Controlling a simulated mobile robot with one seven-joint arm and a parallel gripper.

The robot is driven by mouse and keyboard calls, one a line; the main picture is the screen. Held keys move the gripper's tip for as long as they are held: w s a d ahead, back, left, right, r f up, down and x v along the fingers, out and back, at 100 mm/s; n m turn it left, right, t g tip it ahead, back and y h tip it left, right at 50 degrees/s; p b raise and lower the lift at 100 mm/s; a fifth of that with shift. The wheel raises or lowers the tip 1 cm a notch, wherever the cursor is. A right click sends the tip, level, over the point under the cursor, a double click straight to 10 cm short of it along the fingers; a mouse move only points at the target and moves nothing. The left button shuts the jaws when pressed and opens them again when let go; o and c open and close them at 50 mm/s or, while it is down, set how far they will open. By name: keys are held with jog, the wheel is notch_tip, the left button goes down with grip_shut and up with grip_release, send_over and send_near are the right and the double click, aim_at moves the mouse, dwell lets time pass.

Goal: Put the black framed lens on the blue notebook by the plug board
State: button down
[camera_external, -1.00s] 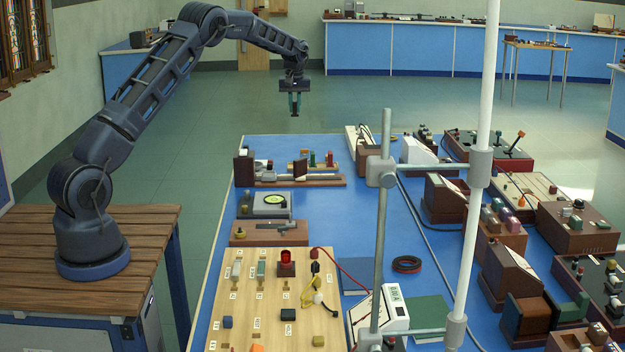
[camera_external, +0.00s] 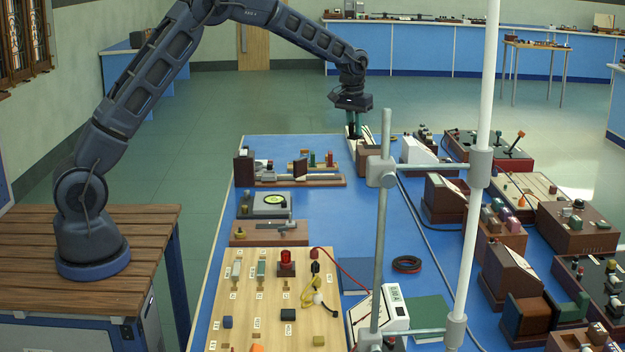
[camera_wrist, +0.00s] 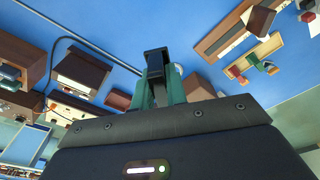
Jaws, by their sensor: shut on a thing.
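My gripper (camera_external: 353,128) hangs over the far edge of the blue bench in the outside view. In the wrist view its green fingers (camera_wrist: 160,92) are shut on a small black piece, which looks like the black framed lens (camera_wrist: 156,62). Its lens opening does not show from this angle, and I cannot make it out in the outside view. The blue notebook (camera_external: 352,280) lies flat just right of the wooden plug board (camera_external: 255,320), partly hidden by the stand rod and a white instrument. My gripper is well away from it.
A metal stand rod (camera_external: 381,230) and a white pole (camera_external: 483,150) rise in the foreground. A white sloped meter (camera_external: 395,305) and a dark green notebook (camera_external: 430,315) are near the blue notebook. A cable coil (camera_external: 407,264) lies on the bench. Boxed instruments crowd the right side; the bench middle is open.

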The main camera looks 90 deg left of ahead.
jog(key=w+d+m, duration=0.3)
jog(key=d+m, duration=0.2)
jog(key=d, duration=1.8)
jog(key=m+h, duration=0.1)
jog(key=m, duration=0.4)
send_over(364, 272)
jog(key=shift+t, duration=0.3)
jog(key=f, duration=2)
jog(key=shift+s, duration=0.3)
jog(key=c, duration=1.4)
grip_release()
